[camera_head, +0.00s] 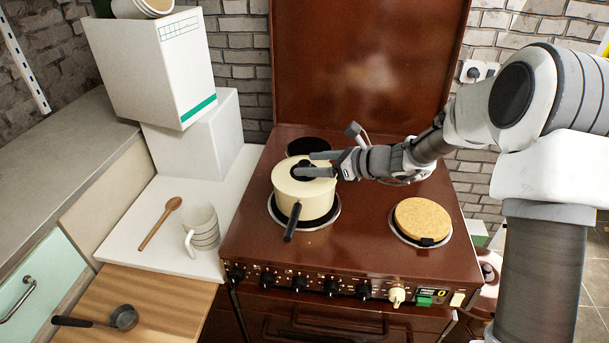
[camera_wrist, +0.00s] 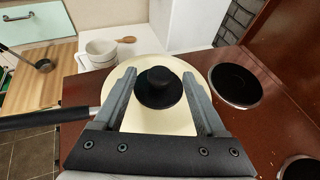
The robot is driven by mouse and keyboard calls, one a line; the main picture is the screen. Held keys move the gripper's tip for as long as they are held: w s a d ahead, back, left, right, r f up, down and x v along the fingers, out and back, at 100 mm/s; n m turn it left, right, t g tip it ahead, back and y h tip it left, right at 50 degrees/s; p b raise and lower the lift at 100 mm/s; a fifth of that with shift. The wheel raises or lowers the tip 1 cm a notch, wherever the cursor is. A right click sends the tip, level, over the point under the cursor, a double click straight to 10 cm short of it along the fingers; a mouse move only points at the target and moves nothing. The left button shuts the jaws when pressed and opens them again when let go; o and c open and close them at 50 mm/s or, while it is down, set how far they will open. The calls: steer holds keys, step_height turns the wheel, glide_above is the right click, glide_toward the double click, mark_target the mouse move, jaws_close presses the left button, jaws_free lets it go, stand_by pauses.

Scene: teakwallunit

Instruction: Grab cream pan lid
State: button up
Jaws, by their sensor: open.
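The cream pan lid (camera_head: 291,183) sits on the cream pan (camera_head: 307,201) on the front left burner of the brown stove. The lid's black knob (camera_wrist: 159,88) stands at its centre. My gripper (camera_head: 309,164) reaches in from the right at lid height. In the wrist view my gripper (camera_wrist: 159,84) is open, with one finger on each side of the knob and gaps between. Whether a finger touches the lid is unclear. The pan's black handle (camera_head: 292,222) points toward the stove's front.
A cork mat (camera_head: 422,220) lies on the right burner. A striped mug (camera_head: 201,228) and wooden spoon (camera_head: 160,222) are on the white counter to the left. White boxes (camera_head: 155,68) are stacked behind them. The raised brown stove cover (camera_head: 368,60) stands at the back.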

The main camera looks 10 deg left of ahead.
steer(key=x, duration=0.2)
steer(key=shift+a+f, duration=0.15)
steer(key=shift+a, duration=0.1)
jaws_close()
